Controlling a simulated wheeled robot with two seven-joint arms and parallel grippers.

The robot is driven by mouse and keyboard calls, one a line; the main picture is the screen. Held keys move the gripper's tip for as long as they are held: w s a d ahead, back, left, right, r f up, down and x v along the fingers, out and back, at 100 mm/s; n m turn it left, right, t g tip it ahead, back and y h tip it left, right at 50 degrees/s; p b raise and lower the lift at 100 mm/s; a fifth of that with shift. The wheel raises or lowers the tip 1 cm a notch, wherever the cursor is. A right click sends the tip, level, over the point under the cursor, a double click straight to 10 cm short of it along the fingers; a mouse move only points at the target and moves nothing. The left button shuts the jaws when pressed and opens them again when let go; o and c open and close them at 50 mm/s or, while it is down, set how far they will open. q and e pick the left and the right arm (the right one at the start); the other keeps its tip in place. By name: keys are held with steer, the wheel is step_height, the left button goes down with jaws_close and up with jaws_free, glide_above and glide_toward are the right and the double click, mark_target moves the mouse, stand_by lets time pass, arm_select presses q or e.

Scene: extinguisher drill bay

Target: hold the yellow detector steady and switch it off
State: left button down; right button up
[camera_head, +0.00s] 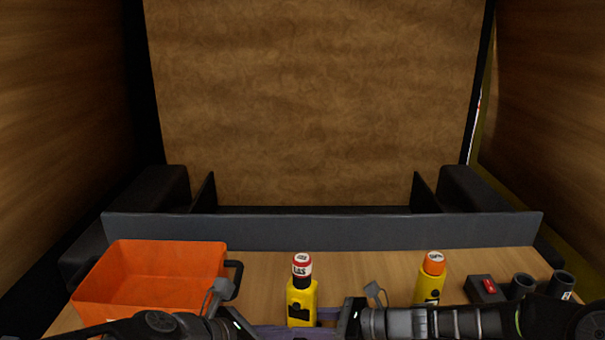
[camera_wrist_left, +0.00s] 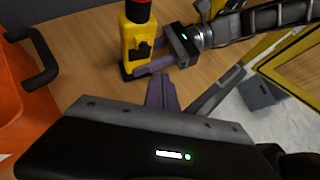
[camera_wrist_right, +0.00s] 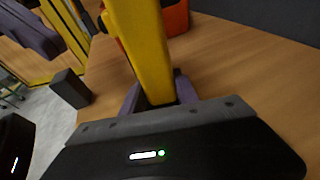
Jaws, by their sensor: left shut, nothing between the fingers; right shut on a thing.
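The yellow detector (camera_head: 301,292), with a black neck and a red-and-white cap, stands upright on the wooden bench. In the left wrist view the detector (camera_wrist_left: 132,37) shows a black part on its face. My right gripper (camera_head: 328,316) is shut on its lower body from the right. In the right wrist view the yellow body (camera_wrist_right: 150,50) sits between the purple fingers. My left gripper (camera_head: 285,331) is shut and empty, low and in front of the detector. In the left wrist view its fingertips (camera_wrist_left: 160,82) are close together, apart from the detector.
An orange bin (camera_head: 150,272) with a black handle stands at left. A second yellow bottle (camera_head: 430,284) with an orange cap stands at right. A grey ledge (camera_head: 320,229) closes the bench's back.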

arm_select(q)
steer(key=shift+s+a, duration=0.2)
steer(key=shift+s, duration=0.4)
steer(key=shift+s+a, duration=0.15)
steer(key=shift+s, duration=0.4)
arm_select(e)
steer(key=o, duration=1.3)
steer(key=shift+o, duration=0.2)
steer(key=shift+v, duration=3.75)
